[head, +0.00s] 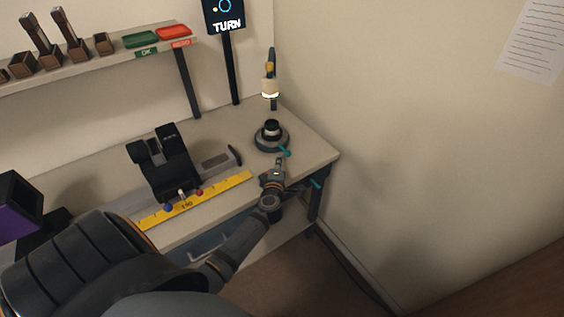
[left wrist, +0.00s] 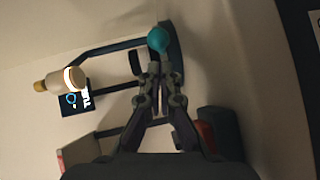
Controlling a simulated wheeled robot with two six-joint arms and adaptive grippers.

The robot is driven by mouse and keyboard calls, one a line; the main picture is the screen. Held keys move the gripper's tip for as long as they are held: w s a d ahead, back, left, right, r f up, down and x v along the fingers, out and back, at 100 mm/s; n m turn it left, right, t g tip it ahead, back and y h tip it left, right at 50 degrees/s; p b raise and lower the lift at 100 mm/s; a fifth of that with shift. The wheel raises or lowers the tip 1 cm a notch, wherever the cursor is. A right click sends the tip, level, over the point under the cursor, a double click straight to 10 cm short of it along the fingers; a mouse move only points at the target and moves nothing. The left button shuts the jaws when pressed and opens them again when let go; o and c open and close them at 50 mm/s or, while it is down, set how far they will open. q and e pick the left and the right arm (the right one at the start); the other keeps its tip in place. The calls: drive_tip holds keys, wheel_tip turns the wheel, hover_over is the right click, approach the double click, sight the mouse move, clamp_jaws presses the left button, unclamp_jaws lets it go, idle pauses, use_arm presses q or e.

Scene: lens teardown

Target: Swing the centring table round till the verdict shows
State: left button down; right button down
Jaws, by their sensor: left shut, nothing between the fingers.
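The centring table (head: 262,147) is a round dark turntable near the right end of the bench, with a dark lens part (head: 271,129) standing on it. Its teal knob (head: 286,153) sticks out at the near right side and also shows in the left wrist view (left wrist: 157,39). My left gripper (head: 280,161) is shut and empty, with its fingertips close to the knob; whether they touch it I cannot tell. In the left wrist view the closed fingers (left wrist: 156,75) point at the knob. A dark display (head: 226,16) on a post reads "TURN". My right gripper is not in view.
A lit lamp (head: 270,88) stands behind the table. A black stand (head: 162,165) and a yellow ruler (head: 195,199) lie to the left. A shelf (head: 110,57) holds green (head: 141,39) and red (head: 174,33) trays. A wall (head: 400,140) closes off the right.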

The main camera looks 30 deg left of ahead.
use_arm(q)
drive_tip(key=shift+w+d+f, duration=0.15)
drive_tip(key=shift+w+d, duration=0.15)
drive_tip(key=shift+w, duration=0.35)
drive_tip(key=shift+w+d, duration=0.15)
drive_tip(key=shift+w, duration=0.05)
drive_tip(key=w+d, duration=0.1)
drive_tip(key=w+d+n+g+y, duration=0.1)
drive_tip(key=w, duration=0.1)
drive_tip(key=shift+w+d+y, duration=0.1)
drive_tip(key=shift+w+y, duration=0.05)
drive_tip(key=shift+y, duration=0.15)
drive_tip(key=shift+n, duration=0.3)
